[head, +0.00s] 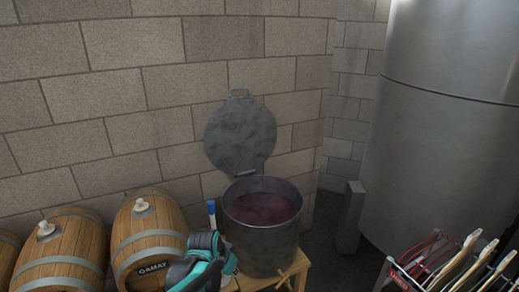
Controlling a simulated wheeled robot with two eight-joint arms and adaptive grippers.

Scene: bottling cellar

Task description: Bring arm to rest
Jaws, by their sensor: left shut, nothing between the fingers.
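My left gripper (212,258), teal and dark grey, is low in the middle of the head view, just in front of the left side of the metal pot. It is shut with nothing held. Its lower part and the arm behind it run out of the bottom edge. My right gripper is not in the picture.
The dark metal pot (262,250) of red liquid stands on a wooden stand (300,262), its round lid (240,132) raised behind. A blue-handled tool (211,210) is beside it. Barrels (147,238) line the left. A steel tank (445,120) and a rack (400,278) stand right.

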